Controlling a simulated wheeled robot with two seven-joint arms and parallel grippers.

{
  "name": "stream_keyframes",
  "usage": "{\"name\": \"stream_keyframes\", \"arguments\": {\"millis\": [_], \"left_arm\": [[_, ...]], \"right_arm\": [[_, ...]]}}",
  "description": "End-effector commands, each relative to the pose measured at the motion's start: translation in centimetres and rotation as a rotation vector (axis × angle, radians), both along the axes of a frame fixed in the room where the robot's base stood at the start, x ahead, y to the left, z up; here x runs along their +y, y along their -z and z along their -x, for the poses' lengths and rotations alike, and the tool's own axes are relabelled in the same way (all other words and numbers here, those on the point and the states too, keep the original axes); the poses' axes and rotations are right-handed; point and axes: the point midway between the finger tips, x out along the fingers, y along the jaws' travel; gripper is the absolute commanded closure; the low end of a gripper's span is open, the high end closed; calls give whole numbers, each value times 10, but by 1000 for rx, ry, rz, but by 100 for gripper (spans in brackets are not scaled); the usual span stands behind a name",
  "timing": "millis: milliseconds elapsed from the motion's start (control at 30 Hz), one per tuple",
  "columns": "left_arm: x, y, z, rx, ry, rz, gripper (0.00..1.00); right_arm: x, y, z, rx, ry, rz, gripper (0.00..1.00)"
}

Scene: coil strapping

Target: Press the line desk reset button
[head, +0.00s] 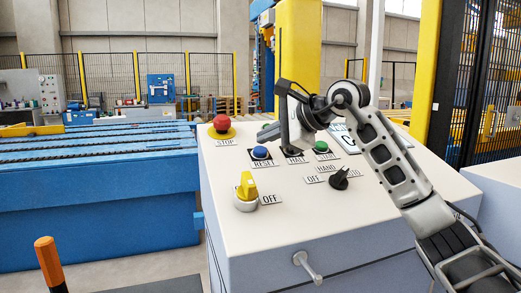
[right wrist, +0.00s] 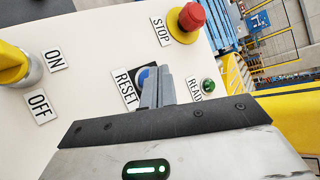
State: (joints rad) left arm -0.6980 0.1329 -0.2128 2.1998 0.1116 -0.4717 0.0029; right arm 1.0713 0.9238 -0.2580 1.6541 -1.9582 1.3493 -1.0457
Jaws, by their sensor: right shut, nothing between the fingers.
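The line desk (head: 285,215) is a pale slanted-top console. Its blue reset button (head: 260,152) sits above a RESET label, and it also shows in the right wrist view (right wrist: 144,77), partly covered by my fingers. My right gripper (head: 267,132) is shut and empty, with its fingertips above and close to the blue button in the head view. In the right wrist view the closed fingers (right wrist: 158,82) overlap the button's right side. I cannot tell whether they touch it. My left gripper is not in view.
A red STOP button (head: 221,122) on a yellow base stands left of the reset button. A yellow ON/OFF switch (head: 246,188), a green button (head: 321,147) and a black rotary switch (head: 340,179) are also on the desk. A blue conveyor (head: 95,195) stands at left.

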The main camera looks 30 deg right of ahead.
Motion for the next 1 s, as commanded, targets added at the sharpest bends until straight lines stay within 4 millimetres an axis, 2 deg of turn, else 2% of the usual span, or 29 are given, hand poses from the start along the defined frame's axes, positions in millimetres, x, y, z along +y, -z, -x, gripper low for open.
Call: {"name": "stream_keyframes", "arguments": {"millis": [333, 1000], "left_arm": [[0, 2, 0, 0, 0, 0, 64], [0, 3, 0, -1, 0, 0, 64]], "right_arm": [[-1, 8, -3, 2, 1, 1, 100], [-1, 11, -4, 0, 0, 0, 100]]}}
